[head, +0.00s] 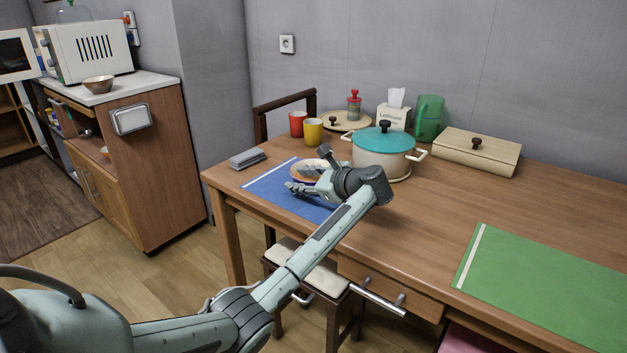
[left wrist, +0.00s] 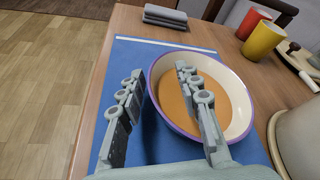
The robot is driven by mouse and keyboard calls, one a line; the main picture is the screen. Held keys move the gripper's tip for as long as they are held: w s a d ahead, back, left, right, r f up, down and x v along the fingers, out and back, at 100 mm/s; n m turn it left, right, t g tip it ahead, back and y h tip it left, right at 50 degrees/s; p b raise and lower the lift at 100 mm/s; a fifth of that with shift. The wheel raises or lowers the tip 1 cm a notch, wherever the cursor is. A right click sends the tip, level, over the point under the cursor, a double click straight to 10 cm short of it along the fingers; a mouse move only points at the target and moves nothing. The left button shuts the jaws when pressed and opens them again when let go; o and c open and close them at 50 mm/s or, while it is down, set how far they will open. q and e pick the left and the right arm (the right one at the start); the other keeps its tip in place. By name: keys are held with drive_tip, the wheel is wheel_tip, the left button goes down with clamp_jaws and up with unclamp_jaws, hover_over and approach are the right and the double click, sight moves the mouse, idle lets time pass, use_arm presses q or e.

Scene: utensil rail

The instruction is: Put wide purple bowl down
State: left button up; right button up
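The wide purple bowl (left wrist: 238,110) has a purple outside and rim, a cream inner wall and an orange-brown bottom. It sits upright on the blue mat (left wrist: 122,60) in the left wrist view. In the head view the bowl (head: 303,168) is partly hidden by my left gripper (head: 311,171). In the left wrist view my left gripper (left wrist: 159,76) straddles the bowl's near-left rim. One finger is inside the bowl and the other outside, over the mat. A clear gap shows between the fingers. My right gripper is not in view.
A yellow mug (head: 313,132) and a red mug (head: 297,123) stand behind the bowl. A pot with a teal lid (head: 384,140) stands close to its right. A folded grey cloth (head: 247,158) lies left. A green mat (head: 545,290) lies on the right, with bare table between.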

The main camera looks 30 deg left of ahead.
use_arm(q)
clamp_jaws()
drive_tip(key=shift+r, duration=0.2)
idle(0.3)
